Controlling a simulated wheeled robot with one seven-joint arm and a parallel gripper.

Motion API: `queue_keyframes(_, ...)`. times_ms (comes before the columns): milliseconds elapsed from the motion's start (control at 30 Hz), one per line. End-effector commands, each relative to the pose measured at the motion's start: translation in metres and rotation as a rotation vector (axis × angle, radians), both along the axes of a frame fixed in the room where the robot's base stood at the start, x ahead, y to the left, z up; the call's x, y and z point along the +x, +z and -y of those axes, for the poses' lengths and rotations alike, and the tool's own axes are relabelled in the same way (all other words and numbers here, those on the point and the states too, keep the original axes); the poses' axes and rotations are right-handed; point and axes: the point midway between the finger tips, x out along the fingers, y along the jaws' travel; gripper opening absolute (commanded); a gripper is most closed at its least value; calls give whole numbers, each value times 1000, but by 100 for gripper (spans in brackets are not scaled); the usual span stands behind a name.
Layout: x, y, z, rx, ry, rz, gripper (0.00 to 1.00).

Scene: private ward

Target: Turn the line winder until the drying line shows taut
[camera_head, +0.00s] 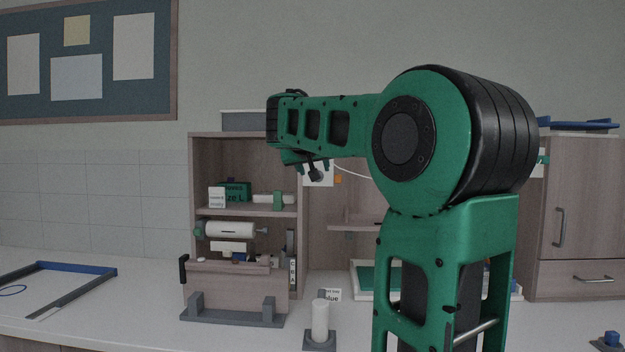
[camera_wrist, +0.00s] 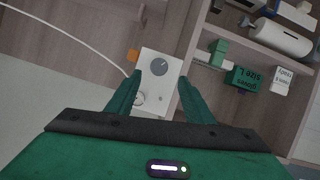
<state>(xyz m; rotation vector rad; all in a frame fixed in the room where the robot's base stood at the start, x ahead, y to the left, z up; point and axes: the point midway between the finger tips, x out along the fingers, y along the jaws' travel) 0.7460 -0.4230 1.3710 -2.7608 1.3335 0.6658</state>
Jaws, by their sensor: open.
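A white panel (camera_wrist: 161,85) on the wooden wall carries a grey round knob (camera_wrist: 159,67), which looks like the line winder, and a smaller pale round part (camera_wrist: 138,99). The white drying line (camera_wrist: 85,32) runs from beside the panel to the upper left in a curve. My gripper (camera_wrist: 158,83) is open, its green fingers on either side of the panel in the picture; I cannot tell if they touch it. In the head view my gripper (camera_head: 312,168) hangs before the panel (camera_head: 318,178), and the line (camera_head: 348,166) sags to the right behind my arm.
A wooden shelf unit (camera_head: 245,137) with a green box (camera_head: 238,188) and a roll (camera_head: 230,229) stands left of the panel. An orange tab (camera_head: 338,179) sits beside the panel. A white cylinder (camera_head: 320,318) stands on the counter. My arm hides much of the right.

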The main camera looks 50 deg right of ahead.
Motion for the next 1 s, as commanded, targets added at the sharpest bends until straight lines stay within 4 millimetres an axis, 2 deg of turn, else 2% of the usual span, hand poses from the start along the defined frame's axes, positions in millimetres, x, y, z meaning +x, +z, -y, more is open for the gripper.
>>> queue_keyframes(200, 21, -16, 31, 1, -3, -2, 47)
queue_keyframes(400, 34, -25, 49, 2, -2, -2, 47)
queue_keyframes(833, 40, -29, 56, 2, -1, -1, 47)
queue_keyframes(867, 40, -29, 56, 1, 0, -1, 45)
queue_keyframes(1000, 40, -29, 56, 1, 0, -1, 12)
